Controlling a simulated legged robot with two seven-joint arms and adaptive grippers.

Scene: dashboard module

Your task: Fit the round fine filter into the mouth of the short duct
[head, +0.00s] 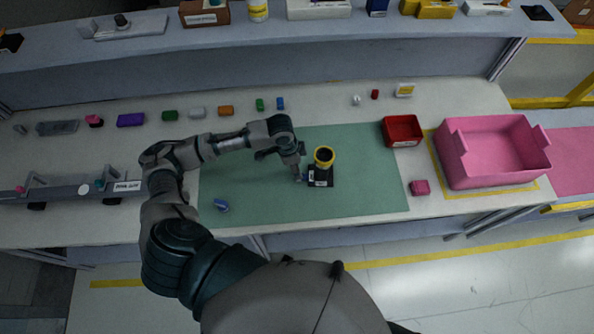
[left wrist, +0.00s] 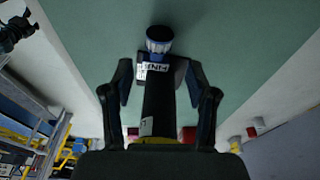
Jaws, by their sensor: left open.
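In the left wrist view a round part with a blue rim and white ribbed side (left wrist: 158,40), which looks like the fine filter, is just beyond my fingertips. The short duct, a black cup with a yellow ring (head: 324,157), stands upright on a labelled black base (head: 321,176) on the green mat. My left gripper (head: 299,178) points down just left of this base. Its two fingers (left wrist: 158,75) are spread and hold nothing. In the head view the gripper largely hides the ribbed part.
A small blue piece (head: 222,205) lies at the mat's front left. A red bin (head: 402,131), a pink block (head: 420,188) and a large pink crate (head: 493,152) are to the right. Several small coloured blocks line the back. The mat right of the duct is clear.

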